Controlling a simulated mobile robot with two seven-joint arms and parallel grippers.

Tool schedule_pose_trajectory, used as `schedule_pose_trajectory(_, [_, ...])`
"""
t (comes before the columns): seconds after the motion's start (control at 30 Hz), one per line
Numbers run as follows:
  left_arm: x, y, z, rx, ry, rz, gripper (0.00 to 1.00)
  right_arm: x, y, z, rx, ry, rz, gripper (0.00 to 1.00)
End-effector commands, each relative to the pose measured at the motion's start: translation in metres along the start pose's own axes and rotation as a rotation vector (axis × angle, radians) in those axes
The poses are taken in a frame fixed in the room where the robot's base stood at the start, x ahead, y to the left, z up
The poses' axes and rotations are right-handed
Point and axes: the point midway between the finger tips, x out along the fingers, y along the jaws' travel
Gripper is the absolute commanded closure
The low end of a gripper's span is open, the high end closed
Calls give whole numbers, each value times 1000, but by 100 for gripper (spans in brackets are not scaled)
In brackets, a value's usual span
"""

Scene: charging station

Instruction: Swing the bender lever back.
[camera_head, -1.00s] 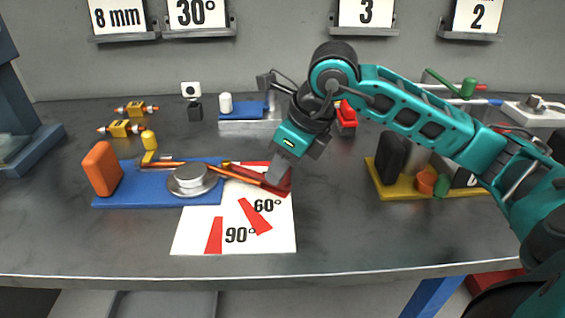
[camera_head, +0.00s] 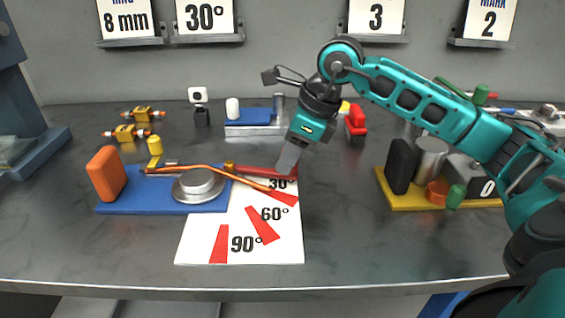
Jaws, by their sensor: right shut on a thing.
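The bender stands on a blue base (camera_head: 140,207) at the left of the bench, with a round metal former (camera_head: 199,185). Its red lever (camera_head: 255,171) points right, nearly level in the picture. A copper tube (camera_head: 205,169) crosses the bender. Its right part slants down toward the 30° mark, below the lever and apart from it at the right. My right gripper (camera_head: 287,166) is shut on the lever's outer end; its fingertips partly hide that end. The white angle card (camera_head: 198,242) shows red 30°, 60° and 90° marks. My left gripper is not in view.
An orange block (camera_head: 105,173) stands on the base's left end. Behind are brass fittings (camera_head: 134,133), a blue-topped fixture (camera_head: 252,117) and a red item (camera_head: 356,122). A yellow tray (camera_head: 405,202) with several parts is at right. The bench front is clear.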

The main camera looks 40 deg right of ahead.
Motion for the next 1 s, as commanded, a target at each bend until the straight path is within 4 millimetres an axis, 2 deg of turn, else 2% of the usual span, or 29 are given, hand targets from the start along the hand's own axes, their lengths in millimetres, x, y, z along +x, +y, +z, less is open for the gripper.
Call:
schedule_pose_trajectory(0.1, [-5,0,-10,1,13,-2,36,0,-12,7,-65,-1,32,100])
schedule_pose_trajectory(0.4, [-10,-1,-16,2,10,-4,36,6,-32,16,-192,0,83,100])
schedule_pose_trajectory(0.97, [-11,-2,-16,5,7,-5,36,9,-36,18,-226,1,95,100])
schedule_pose_trajectory(1.0, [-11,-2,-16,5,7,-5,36,9,-36,18,-226,1,95,65])
